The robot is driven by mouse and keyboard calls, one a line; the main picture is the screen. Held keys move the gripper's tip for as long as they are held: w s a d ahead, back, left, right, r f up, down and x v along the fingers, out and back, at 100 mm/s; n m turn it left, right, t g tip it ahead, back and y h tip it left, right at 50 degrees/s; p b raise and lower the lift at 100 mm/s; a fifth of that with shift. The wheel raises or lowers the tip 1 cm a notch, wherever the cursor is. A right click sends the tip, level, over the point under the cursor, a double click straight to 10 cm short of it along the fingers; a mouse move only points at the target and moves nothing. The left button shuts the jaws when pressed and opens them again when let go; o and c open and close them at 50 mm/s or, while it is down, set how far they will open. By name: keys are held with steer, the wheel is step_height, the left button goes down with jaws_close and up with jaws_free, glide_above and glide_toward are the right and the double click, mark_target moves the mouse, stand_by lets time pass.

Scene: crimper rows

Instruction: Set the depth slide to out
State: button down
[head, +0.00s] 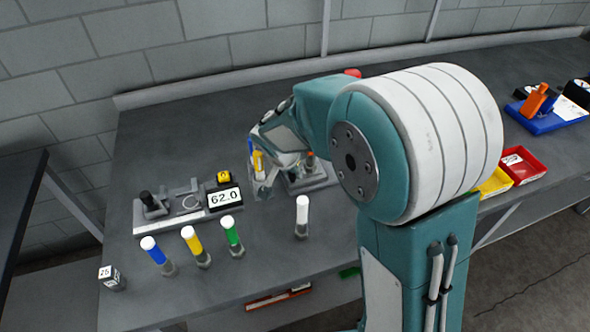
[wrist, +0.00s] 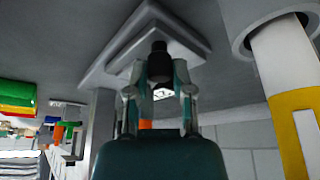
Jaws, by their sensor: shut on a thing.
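My gripper (wrist: 158,82) is shut on a black knob (wrist: 158,62), seen in the wrist view. The knob stands in front of a stepped grey base plate (wrist: 110,72). In the head view, a grey fixture (head: 318,180) lies beside my gripper, and my arm covers part of it. I cannot read from either view which position the depth slide is in. No slide marks are legible.
A white post with a yellow band (wrist: 290,130) stands close beside my gripper. A gauge display (head: 224,198) reads 62.0. A cube (head: 111,277) sits front left. A red bin (head: 522,167) is at right.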

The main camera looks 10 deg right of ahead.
steer(key=shift+c, duration=2.4)
jaws_free()
steer(key=shift+a, duration=0.45)
steer(key=shift+s+d+r, duration=0.1)
steer(key=shift+s+r, duration=0.05)
steer(key=shift+r, duration=0.35)
steer(key=v, duration=1.1)
steer(key=shift+a+f, duration=0.15)
steer(key=shift+a, duration=0.2)
